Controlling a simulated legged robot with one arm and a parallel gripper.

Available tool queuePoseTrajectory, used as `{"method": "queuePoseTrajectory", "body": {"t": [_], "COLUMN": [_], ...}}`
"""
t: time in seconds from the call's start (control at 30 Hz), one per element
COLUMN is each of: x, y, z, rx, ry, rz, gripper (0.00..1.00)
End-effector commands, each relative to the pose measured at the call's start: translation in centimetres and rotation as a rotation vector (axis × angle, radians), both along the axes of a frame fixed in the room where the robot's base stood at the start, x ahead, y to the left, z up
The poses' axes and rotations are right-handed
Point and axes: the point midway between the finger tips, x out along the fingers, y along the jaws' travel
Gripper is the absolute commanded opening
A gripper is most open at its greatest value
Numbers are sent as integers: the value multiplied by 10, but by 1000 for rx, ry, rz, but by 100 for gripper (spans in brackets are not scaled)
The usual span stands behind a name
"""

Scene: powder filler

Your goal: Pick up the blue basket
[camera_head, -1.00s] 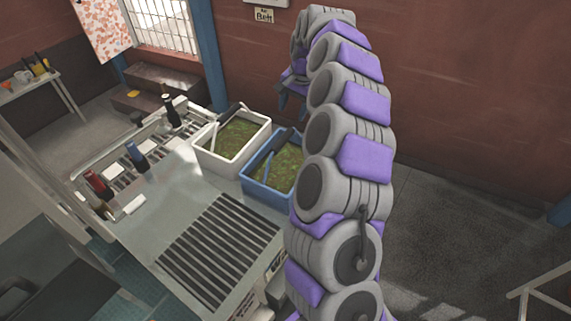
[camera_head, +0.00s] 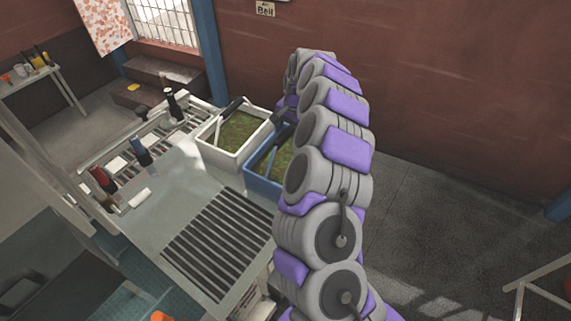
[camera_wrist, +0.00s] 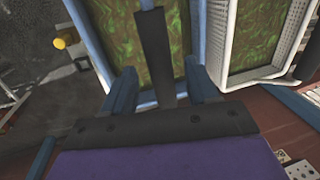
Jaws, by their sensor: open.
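The blue basket (camera_head: 261,188) stands at the right end of the workbench, filled with green, mottled contents, its right part hidden behind my arm. In the wrist view, the basket's blue rim (camera_wrist: 88,42) runs along the left of the green contents. My gripper (camera_wrist: 160,68) is open, with its two blue fingers apart over the near end of the basket. The dark handle shows in the gap between the fingers; contact cannot be told.
A white basket (camera_head: 217,157) with similar contents stands directly left of the blue one; in the wrist view it is on the right (camera_wrist: 216,38). Bottles and a slatted panel (camera_head: 217,243) are on the workbench (camera_head: 165,205).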

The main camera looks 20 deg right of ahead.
Motion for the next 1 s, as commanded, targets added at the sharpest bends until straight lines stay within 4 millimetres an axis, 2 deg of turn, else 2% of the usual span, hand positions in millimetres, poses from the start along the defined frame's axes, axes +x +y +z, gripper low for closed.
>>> {"method": "queuePoseTrajectory", "body": {"t": [0.37, 0.6, 1.0], "x": [7, 8, 8], "y": [5, 7, 7], "z": [-45, -48, -47], "rx": [3, 1, 2], "ry": [3, 0, 0], "rz": [0, 0, 0], "gripper": [58, 58, 21]}}
